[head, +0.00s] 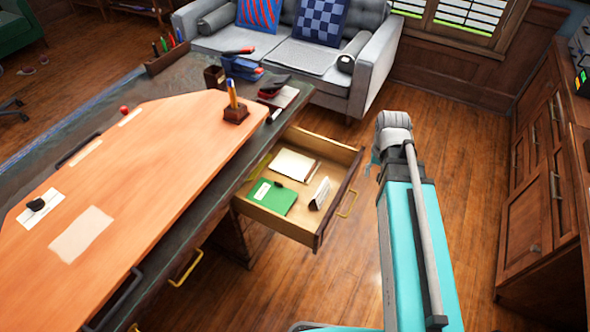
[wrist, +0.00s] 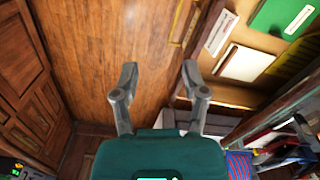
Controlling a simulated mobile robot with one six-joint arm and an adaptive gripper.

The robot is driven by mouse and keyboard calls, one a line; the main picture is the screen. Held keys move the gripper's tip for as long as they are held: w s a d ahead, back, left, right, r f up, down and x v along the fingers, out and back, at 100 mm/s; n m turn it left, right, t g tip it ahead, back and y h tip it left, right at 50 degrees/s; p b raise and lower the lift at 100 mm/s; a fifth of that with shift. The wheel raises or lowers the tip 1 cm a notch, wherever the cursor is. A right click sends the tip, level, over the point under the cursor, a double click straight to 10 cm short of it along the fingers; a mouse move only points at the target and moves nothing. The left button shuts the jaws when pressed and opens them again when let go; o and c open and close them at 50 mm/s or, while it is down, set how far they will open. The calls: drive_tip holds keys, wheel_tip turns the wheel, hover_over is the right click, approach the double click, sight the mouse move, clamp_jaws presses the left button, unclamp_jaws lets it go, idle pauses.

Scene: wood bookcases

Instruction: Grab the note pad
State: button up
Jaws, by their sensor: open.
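A small white card (head: 320,193) stands by the drawer's front panel. My gripper (wrist: 160,82) is open and empty, to the left of the drawer in the wrist view and apart from the pad.
The desk (head: 150,140) holds a pen holder (head: 236,114), a stapler and papers. A grey sofa (head: 300,58) stands behind, and wood cabinets (head: 535,190) line the right. Open floor (head: 350,265) lies between drawer and cabinets. A yellow pencil lies in the drawer.

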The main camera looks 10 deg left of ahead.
drive_tip(key=w+a+f+m+b, duration=0.2)
drive_tip(key=w+a+f+b, duration=0.55)
drive_tip(key=w, duration=0.45)
drive_tip(key=m+b, duration=0.1)
drive_tip(key=b, duration=0.5)
hover_over(312, 168)
wheel_tip(312, 168, down, 7)
drive_tip(key=shift+r, duration=0.2)
drive_tip(key=shift+s+a+f, duration=0.1)
drive_tip(key=shift+f, duration=0.05)
wheel_tip(312, 168, down, 8)
drive_tip(key=b, duration=0.8)
drive_tip(key=shift+f, duration=0.2)
drive_tip(key=shift+f+b, duration=2.6)
drive_tip(key=shift+b, duration=0.05)
